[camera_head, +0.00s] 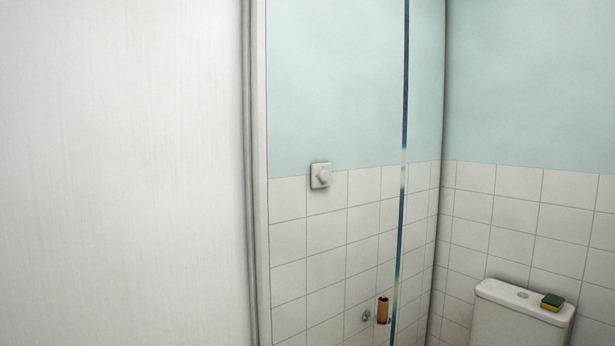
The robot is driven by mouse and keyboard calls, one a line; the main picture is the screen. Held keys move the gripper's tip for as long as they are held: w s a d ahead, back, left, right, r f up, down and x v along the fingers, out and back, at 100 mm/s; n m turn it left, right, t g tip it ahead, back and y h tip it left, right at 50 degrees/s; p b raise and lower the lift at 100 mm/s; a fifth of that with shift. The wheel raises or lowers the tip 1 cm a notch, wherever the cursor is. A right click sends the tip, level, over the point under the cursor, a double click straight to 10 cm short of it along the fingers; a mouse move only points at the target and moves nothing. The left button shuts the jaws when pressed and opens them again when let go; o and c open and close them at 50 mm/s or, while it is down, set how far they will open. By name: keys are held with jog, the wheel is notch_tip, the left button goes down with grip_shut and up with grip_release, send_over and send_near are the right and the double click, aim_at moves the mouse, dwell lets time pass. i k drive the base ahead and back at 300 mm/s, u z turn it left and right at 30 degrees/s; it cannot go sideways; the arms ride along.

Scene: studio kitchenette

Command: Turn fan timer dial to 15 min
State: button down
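The fan timer dial (322,176) is a small white round knob on a square white plate on the wall, at the top edge of the tiles. Its markings are too small to read, so its setting cannot be told. My gripper is not in view, and nothing is touching the dial.
A white panel (120,170) fills the left side, with a grey edge strip beside it. A thin shiny vertical strip (404,120) stands right of the dial. A toilet cistern (520,315) with a sponge (552,301) is at lower right. A brown roll (382,310) is low on the wall.

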aim_at(324, 174)
jog(key=u, duration=0.05)
jog(key=k, duration=0.55)
jog(key=z, duration=0.7)
jog(key=i, duration=1.9)
jog(key=u, duration=0.6)
